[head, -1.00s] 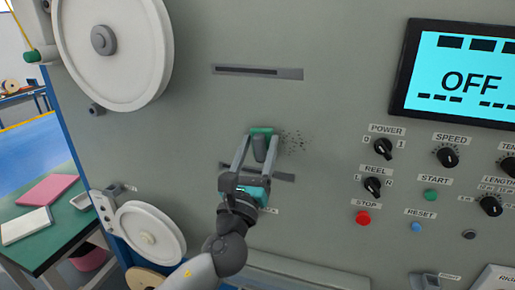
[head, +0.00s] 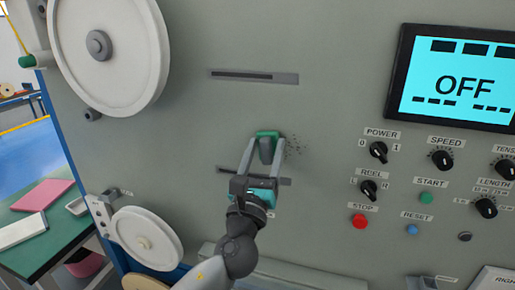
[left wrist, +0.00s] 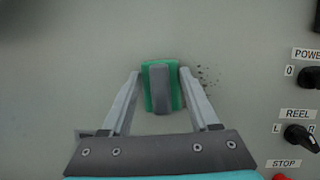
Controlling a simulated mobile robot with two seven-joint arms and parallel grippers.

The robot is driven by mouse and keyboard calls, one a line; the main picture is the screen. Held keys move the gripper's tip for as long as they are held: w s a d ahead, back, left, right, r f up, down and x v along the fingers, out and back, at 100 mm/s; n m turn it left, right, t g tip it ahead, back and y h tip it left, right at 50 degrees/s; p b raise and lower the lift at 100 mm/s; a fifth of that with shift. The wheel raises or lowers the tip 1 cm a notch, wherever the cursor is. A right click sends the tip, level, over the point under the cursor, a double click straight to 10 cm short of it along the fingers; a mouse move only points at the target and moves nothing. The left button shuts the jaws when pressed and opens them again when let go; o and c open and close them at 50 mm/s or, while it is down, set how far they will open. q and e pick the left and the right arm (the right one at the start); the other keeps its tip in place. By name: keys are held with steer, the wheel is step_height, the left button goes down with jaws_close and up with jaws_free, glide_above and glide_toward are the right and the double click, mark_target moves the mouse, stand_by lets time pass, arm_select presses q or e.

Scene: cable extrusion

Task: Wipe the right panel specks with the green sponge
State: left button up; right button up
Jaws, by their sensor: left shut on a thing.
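The green sponge (head: 267,135) has a grey grip block on it and is held against or close to the grey machine panel (head: 330,130). My left gripper (head: 264,150) is shut on the sponge's grip, one finger on each side. The sponge also shows in the left wrist view (left wrist: 148,88), between the fingertips (left wrist: 160,76). Dark specks (head: 293,144) are visible on the panel just right of the sponge, and in the left wrist view (left wrist: 208,76). Any specks behind the sponge are hidden. My right gripper is not in view.
Right of the specks are the power knob (head: 378,150), reel knob (head: 369,189), red stop button (head: 360,221) and a screen reading OFF (head: 452,78). A slot (head: 254,76) lies above. White reels (head: 110,50) are at left. A green table (head: 50,245) stands lower left.

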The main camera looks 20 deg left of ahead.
mark_target(307, 140)
arm_select(q)
steer(key=shift+d, duration=4.1)
steer(key=shift+s+a, duration=0.1)
steer(key=shift+a, duration=0.05)
steer(key=shift+a, duration=0.45)
steer(key=a+p, duration=0.1)
steer(key=a, duration=0.8)
steer(key=shift+w, duration=0.2)
